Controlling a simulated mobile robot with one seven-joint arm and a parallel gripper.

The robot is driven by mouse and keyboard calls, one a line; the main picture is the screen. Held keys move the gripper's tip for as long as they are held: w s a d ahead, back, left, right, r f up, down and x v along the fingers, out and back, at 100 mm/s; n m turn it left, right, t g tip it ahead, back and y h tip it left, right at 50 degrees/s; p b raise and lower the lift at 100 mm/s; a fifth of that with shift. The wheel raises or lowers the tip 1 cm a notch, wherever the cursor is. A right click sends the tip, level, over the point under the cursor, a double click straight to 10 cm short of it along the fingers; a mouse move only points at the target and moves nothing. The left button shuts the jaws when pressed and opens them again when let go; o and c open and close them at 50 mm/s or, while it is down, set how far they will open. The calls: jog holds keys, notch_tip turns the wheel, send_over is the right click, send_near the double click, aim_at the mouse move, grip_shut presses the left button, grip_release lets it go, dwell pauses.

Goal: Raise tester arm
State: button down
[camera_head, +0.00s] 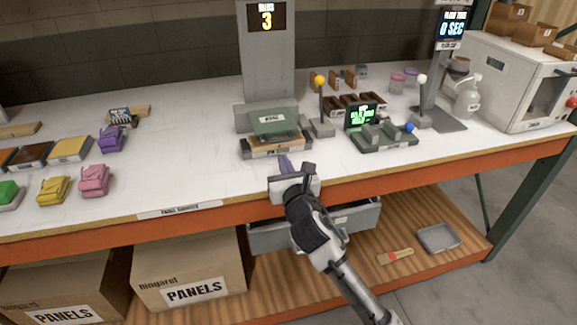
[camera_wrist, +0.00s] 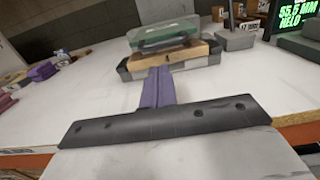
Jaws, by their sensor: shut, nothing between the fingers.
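The tester in the middle of the bench has a green labelled block (camera_head: 274,122), which looks like its arm, lowered over a wooden panel (camera_head: 277,142). Both sit on a grey base (camera_head: 262,153). In the wrist view the green block (camera_wrist: 165,36) lies above the wooden panel (camera_wrist: 190,49), straight ahead of the fingers. My gripper (camera_head: 285,162) is shut and empty, its purple fingers together, just in front of the base. The fingers also show in the wrist view (camera_wrist: 158,86). A gap to the base seems to remain; contact cannot be told.
The bench between is clear.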

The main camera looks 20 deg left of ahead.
jog(key=shift+p+x, duration=0.65)
jog(key=shift+x, duration=1.45)
